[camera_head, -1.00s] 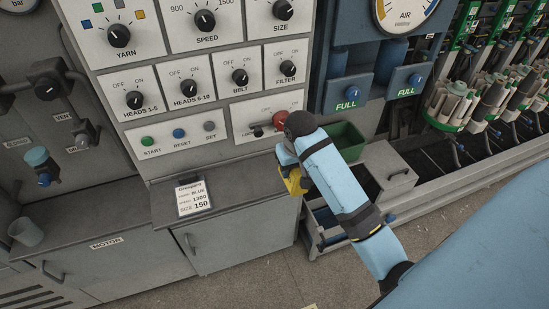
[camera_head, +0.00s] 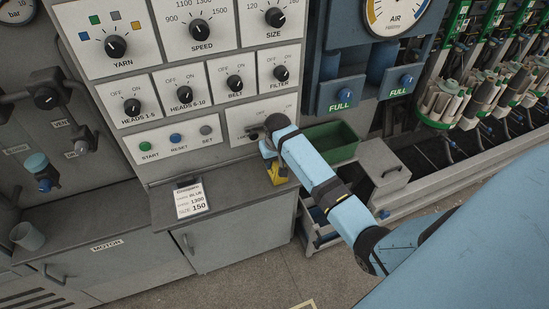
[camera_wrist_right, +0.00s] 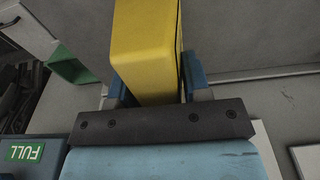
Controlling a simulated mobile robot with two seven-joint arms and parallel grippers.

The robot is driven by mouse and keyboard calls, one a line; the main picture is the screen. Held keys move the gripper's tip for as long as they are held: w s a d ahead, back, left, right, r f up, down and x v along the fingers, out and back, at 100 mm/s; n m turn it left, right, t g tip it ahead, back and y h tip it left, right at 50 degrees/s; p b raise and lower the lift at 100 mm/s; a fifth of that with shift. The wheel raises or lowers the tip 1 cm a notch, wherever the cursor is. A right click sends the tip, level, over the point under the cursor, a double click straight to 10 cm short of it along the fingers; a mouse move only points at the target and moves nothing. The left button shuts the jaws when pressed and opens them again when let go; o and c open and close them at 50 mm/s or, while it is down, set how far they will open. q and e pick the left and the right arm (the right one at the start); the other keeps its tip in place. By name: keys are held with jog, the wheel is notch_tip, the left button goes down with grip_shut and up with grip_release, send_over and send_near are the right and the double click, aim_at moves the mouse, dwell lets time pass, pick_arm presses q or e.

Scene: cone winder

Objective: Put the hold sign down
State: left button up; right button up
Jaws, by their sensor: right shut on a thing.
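The yellow hold sign (camera_head: 277,174) is over the right end of the grey ledge below the control panel. I cannot tell whether its lower edge touches the ledge. My right gripper (camera_head: 269,154) is shut on it, with my forearm reaching in from the lower right. In the right wrist view the sign (camera_wrist_right: 146,50) is a yellow block between the two blue fingers of my right gripper (camera_wrist_right: 155,85). Any lettering on the sign is hidden. My left gripper is not in view.
The knob panel (camera_head: 175,145) rises behind. A green bin (camera_head: 332,142) and a grey box (camera_head: 383,162) stand to the right.

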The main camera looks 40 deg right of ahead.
jog(key=shift+w, duration=0.2)
jog(key=shift+d+f, duration=0.1)
jog(key=o, duration=1)
jog(key=shift+r, duration=0.3)
jog(key=r, duration=0.3)
jog(key=s+r+b, duration=0.1)
jog(key=r, duration=0.6)
jog(key=shift+s+a+r+b, duration=0.15)
jog(key=shift+a+b, duration=0.05)
jog(key=shift+b, duration=0.2)
jog(key=shift+r, duration=0.55)
